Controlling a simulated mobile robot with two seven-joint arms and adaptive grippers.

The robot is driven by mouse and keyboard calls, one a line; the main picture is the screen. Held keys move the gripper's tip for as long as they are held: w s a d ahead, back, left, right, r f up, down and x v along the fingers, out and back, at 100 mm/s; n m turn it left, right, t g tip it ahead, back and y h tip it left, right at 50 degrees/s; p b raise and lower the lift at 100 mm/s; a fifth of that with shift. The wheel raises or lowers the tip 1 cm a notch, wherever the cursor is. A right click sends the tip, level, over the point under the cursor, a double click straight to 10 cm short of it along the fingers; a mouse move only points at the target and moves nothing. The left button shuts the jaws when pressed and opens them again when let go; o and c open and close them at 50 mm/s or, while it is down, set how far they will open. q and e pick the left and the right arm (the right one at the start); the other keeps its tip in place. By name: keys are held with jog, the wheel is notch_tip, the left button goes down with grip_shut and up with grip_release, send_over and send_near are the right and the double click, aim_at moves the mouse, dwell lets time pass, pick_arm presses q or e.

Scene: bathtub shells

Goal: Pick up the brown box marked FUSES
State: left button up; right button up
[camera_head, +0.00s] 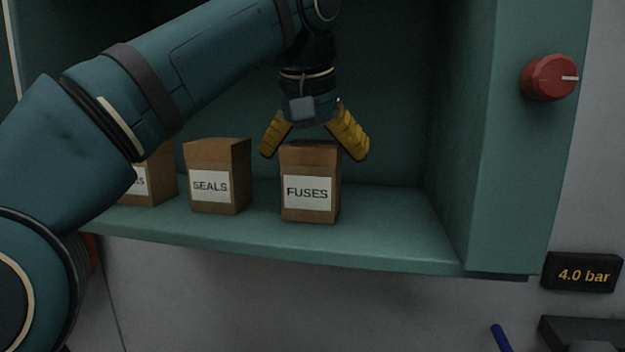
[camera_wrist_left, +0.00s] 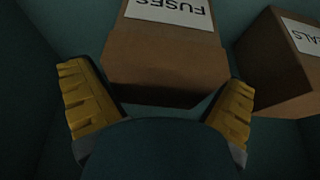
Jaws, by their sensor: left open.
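The brown box marked FUSES (camera_head: 310,207) stands upright on the green shelf (camera_head: 380,230), its white label facing out. My left gripper (camera_head: 315,152) points down over it, open, with one yellow finger at each side of the box's top. In the left wrist view the FUSES box (camera_wrist_left: 165,55) shows upside down between the two yellow fingers (camera_wrist_left: 165,115). I cannot tell whether either finger touches it. My right gripper is not in view.
The brown box marked SEALS (camera_head: 220,187) stands left of the FUSES box, with a gap between. Another brown box (camera_head: 158,183) is partly hidden by my left arm. The cabinet's right wall carries a red knob (camera_head: 549,78). Shelf room right of FUSES is clear.

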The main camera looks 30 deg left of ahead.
pick_arm(q)
jog(key=shift+f, duration=0.15)
jog(key=c, duration=1.1)
jog(key=shift+c, duration=0.3)
